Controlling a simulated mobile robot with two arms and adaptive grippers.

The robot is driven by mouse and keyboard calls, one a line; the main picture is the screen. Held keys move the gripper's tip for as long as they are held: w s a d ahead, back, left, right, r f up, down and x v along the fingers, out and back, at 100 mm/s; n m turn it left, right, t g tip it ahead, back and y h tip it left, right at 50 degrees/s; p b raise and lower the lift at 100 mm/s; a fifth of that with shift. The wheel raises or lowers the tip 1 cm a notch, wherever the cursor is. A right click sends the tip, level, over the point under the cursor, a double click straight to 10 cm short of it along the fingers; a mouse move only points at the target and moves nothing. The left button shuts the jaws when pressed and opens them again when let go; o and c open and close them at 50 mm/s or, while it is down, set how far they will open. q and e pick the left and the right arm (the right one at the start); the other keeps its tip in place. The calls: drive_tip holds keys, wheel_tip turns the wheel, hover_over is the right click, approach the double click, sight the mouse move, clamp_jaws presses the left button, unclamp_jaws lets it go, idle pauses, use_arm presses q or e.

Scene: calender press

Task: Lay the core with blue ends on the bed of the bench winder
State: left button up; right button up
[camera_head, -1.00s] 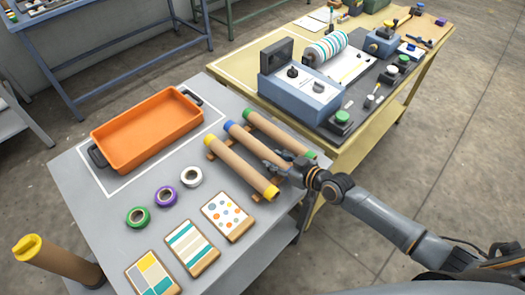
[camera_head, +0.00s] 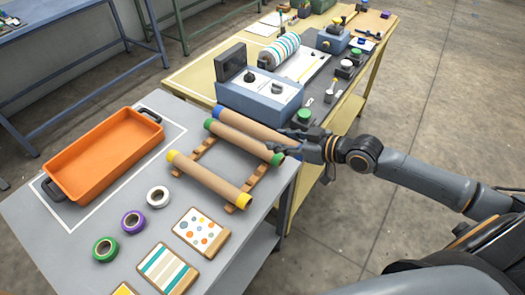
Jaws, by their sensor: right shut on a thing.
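The core with blue ends (camera_head: 256,128) is a brown tube. Its blue far end shows, and its near end is covered by my right gripper (camera_head: 288,139). That gripper is shut on the core near its right end. The core appears raised, just beyond the green-ended core (camera_head: 237,139), and partly overlaps it in the picture. A blue-grey machine (camera_head: 259,103) with knobs and an upright dark panel stands on the yellow bench, near a striped roll (camera_head: 280,49). I cannot tell for sure which part is the bench winder's bed. My left gripper is not in view.
A yellow-ended core (camera_head: 209,178) lies on the wooden rack (camera_head: 258,175). An orange tray (camera_head: 103,153), tape rolls (camera_head: 133,222) and patterned cards (camera_head: 201,233) share the grey table (camera_head: 60,250). A smaller blue device (camera_head: 333,39) and a green button (camera_head: 303,117) are on the yellow bench.

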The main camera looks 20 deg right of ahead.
drive_tip(key=shift+s+d+r+b, duration=0.2)
drive_tip(key=shift+d+r, duration=0.1)
drive_tip(key=shift+d, duration=0.3)
drive_tip(key=shift+s+d+r+b, duration=0.15)
drive_tip(key=shift+s+d+r, duration=0.1)
drive_tip(key=shift+d, duration=0.35)
drive_tip(key=shift+s+d+r+b, duration=0.15)
drive_tip(key=shift+d+r, duration=0.15)
drive_tip(key=shift+d, duration=0.3)
